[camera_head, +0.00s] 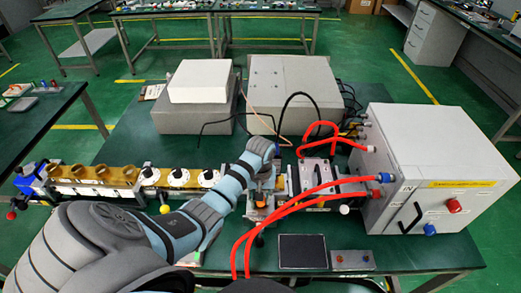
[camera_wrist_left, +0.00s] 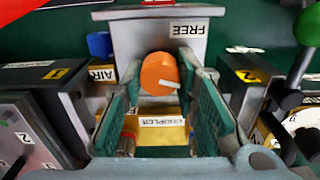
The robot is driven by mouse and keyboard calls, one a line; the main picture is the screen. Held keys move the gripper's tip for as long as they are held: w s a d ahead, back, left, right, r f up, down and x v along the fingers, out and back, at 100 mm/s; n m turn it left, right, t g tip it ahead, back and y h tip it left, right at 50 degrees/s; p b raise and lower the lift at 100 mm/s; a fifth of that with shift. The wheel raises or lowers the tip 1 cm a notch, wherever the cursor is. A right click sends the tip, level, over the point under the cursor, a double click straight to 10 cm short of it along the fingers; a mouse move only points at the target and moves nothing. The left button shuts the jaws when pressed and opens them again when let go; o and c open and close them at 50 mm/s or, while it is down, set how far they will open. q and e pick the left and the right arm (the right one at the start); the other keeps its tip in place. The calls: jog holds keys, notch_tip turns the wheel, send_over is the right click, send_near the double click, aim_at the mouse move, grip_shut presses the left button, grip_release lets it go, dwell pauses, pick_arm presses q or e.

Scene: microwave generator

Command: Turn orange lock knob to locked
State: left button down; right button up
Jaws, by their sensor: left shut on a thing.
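The orange lock knob (camera_wrist_left: 158,74) shows in the left wrist view, on a grey block (camera_wrist_left: 125,40) with a FREE label (camera_wrist_left: 188,28). A short white mark on the knob's face points right and slightly down. My left gripper (camera_wrist_left: 162,84) is shut on the knob, with one green-padded finger on each side. My right gripper does not show.
A white cabinet (camera_head: 435,145) with red hoses (camera_head: 305,195) stands on the right. A brass waveguide line (camera_head: 95,174) runs to the left. Grey boxes (camera_head: 290,85) stand behind. A black panel (camera_head: 302,251) lies in front.

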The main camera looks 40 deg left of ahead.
pick_arm(q)
jog(key=shift+m, duration=1.3)
jog(key=c, duration=1.3)
grip_release()
notch_tip(320, 180, up, 8)
jog(key=shift+f, duration=0.2)
jog(key=shift+f, duration=0.1)
